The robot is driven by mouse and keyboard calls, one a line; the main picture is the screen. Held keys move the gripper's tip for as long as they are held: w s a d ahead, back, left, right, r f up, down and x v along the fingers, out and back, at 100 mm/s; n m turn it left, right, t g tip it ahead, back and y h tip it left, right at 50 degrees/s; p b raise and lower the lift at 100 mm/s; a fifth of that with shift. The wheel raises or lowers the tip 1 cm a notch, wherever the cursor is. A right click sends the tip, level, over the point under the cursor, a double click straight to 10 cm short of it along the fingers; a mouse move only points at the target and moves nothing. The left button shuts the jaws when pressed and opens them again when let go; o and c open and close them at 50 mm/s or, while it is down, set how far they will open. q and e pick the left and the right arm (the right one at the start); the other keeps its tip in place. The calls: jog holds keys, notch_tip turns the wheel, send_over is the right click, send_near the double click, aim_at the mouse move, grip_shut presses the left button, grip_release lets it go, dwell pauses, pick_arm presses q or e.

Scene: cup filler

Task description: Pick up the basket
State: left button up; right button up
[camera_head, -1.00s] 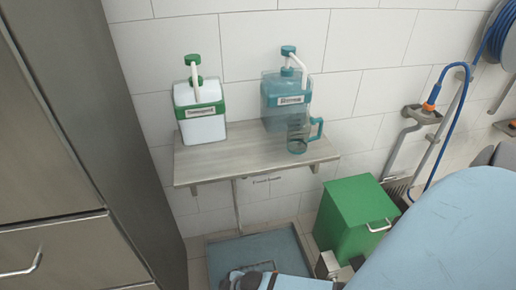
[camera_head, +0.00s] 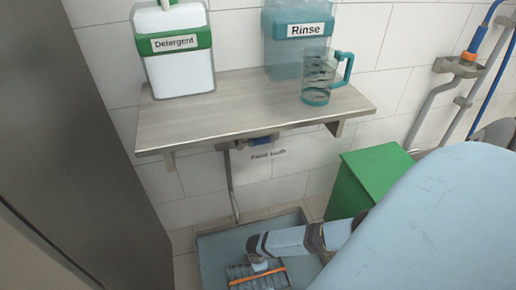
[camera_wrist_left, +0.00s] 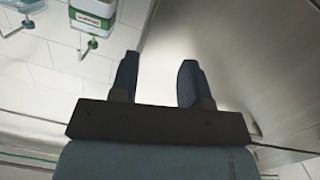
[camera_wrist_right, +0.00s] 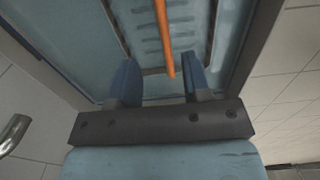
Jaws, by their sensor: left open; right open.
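The basket (camera_head: 242,284) is a grey slatted container with an orange handle (camera_head: 258,277). It sits in the blue foot-bath tray (camera_head: 208,255) on the floor, at the bottom of the head view. My right gripper (camera_head: 258,266) is just above it. In the right wrist view, the orange handle (camera_wrist_right: 162,30) runs down to the gap between the open fingers of my right gripper (camera_wrist_right: 160,75); I cannot tell whether they touch it. My left gripper (camera_wrist_left: 157,75) is open and empty in the left wrist view, and out of the head view.
A shelf (camera_head: 240,112) above the bath carries the detergent jug (camera_head: 180,72), the rinse jug (camera_head: 285,60) and a clear measuring jug (camera_head: 318,80). A green bin (camera_head: 362,180) stands right of the bath. A tall metal cabinet (camera_head: 90,130) is at left.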

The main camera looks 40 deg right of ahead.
notch_tip(320, 180, down, 4)
jog(key=shift+r+b, duration=0.1)
jog(key=shift+b, duration=0.65)
jog(key=shift+f+b, duration=0.3)
jog(key=shift+f, duration=0.25)
jog(key=f+b, duration=0.2)
jog(key=f, duration=0.1)
jog(key=f+b, duration=0.1)
jog(key=shift+s+f, duration=0.2)
jog(key=shift+s, duration=0.05)
jog(key=shift+f+b, duration=0.45)
pick_arm(q)
jog(key=w+m, duration=0.1)
jog(key=w+a+m+t, duration=0.1)
jog(key=w+m+h, duration=0.1)
jog(key=m, duration=0.1)
jog(key=shift+a+f+t, duration=0.1)
jog(key=shift+a+t, duration=0.3)
pick_arm(e)
jog(key=shift+r, duration=0.1)
grip_shut()
